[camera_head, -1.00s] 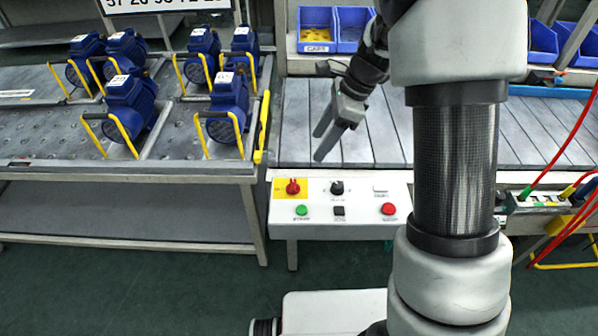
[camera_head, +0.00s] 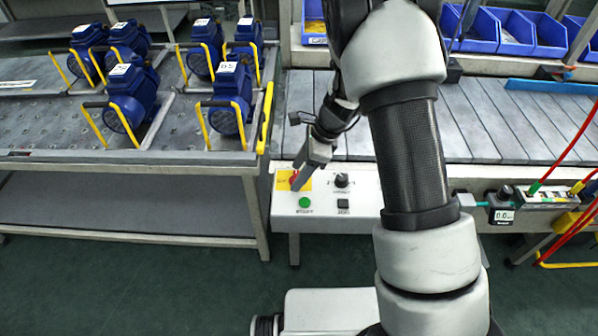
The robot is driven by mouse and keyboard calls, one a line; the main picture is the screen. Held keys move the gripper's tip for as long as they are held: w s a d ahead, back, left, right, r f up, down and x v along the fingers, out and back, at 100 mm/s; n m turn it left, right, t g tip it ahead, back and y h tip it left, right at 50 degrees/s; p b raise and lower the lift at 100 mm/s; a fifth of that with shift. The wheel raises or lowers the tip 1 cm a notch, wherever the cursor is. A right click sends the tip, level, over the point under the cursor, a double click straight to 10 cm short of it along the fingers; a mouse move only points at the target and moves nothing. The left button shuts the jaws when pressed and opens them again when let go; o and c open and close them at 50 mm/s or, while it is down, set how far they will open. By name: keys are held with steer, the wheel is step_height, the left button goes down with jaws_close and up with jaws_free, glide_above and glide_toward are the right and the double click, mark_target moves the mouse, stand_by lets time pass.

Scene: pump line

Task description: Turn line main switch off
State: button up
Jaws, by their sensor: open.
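The line main switch (camera_head: 293,178) is a red rotary knob on a yellow plate (camera_head: 306,184), at the upper left of the white control panel (camera_head: 345,221). My gripper (camera_head: 298,183) is open, with its fingers pointing down over the knob and partly covering it. I cannot tell whether the fingers touch the knob or straddle it. The knob's exact turn position is too hidden to read.
A black selector knob (camera_head: 342,180) is right of the switch. A green button (camera_head: 305,202) and a black button (camera_head: 343,204) are below. My arm covers the panel's right part. Blue pumps (camera_head: 133,92) with yellow handles stand on the left table. Grey conveyor slats (camera_head: 500,115) lie behind.

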steer(key=shift+c, duration=0.5)
steer(key=c, duration=1)
steer(key=shift+o, duration=0.3)
steer(key=shift+n, duration=0.3)
steer(key=n+g+p, duration=0.1)
steer(key=n, duration=0.2)
steer(key=shift+w+n+g, duration=0.15)
steer(key=shift+n+g, duration=0.15)
steer(key=n, duration=0.2)
steer(key=n+g+h, duration=0.1)
steer(key=n, duration=0.1)
steer(key=shift+w+a+n+g, duration=0.1)
steer(key=shift+w+n+g, duration=0.05)
steer(key=shift+n+g, duration=0.15)
steer(key=n+h, duration=0.1)
steer(key=n, duration=0.1)
steer(key=n+g, duration=0.1)
steer(key=n, duration=0.1)
steer(key=shift+w+a+n+h, duration=0.1)
steer(key=shift+n+h, duration=0.2)
steer(key=shift+h, duration=0.1)
steer(key=shift+a+n+h, duration=0.15)
steer(key=shift+n+h, duration=0.65)
steer(key=shift+n, duration=1.4)
